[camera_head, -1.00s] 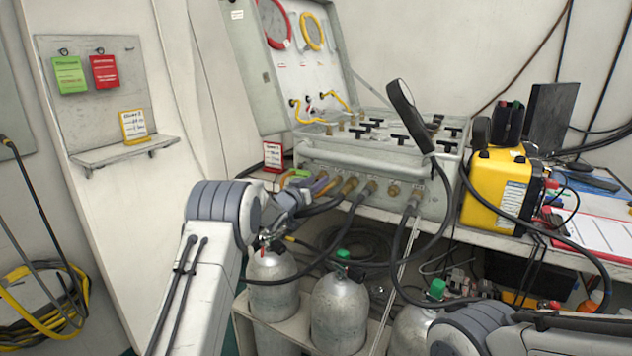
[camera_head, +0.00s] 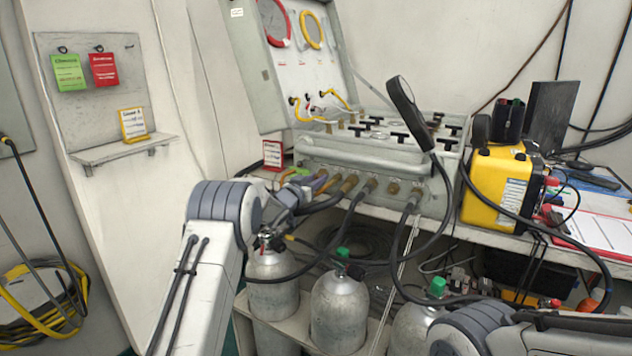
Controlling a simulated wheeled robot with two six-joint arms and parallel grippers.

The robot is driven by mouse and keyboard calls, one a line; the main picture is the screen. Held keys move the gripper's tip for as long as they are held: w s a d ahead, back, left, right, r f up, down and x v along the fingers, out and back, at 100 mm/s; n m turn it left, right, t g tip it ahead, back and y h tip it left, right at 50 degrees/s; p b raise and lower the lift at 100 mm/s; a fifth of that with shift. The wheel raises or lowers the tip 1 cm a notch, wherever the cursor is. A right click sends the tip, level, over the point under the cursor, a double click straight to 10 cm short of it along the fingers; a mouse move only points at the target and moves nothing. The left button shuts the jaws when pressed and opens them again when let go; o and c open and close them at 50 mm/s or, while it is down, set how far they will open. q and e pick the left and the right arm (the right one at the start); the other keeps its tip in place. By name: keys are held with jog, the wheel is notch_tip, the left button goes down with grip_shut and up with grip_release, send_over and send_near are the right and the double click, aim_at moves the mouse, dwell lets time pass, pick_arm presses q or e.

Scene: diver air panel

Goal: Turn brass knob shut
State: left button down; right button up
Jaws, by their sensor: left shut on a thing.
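My left gripper (camera_head: 298,192) is at the left front end of the grey air panel (camera_head: 380,158), beside its row of brass fittings. It is shut on the brass knob, which is mostly hidden behind my fingers and wrist, so its angle cannot be read. Brass fittings (camera_head: 370,187) with black hoses continue to the right along the panel front. My right gripper is not in view; only part of my right arm shows at the bottom right.
Grey gas cylinders (camera_head: 339,312) stand under the bench, some with green knobs. Black hoses (camera_head: 440,225) hang in front of the panel. A yellow unit (camera_head: 495,190) stands to the right. A small shelf (camera_head: 125,148) is on the left wall.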

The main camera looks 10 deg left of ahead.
pick_arm(q)
jog(key=shift+f+m+b, duration=0.1)
jog(key=shift+m+b, duration=4.2)
jog(key=shift+m, duration=2.4)
jog(key=c, duration=0.9)
grip_release()
jog(key=shift+s, duration=0.1)
jog(key=v, duration=1)
jog(key=shift+s+b, duration=0.15)
jog(key=shift+b, duration=0.2)
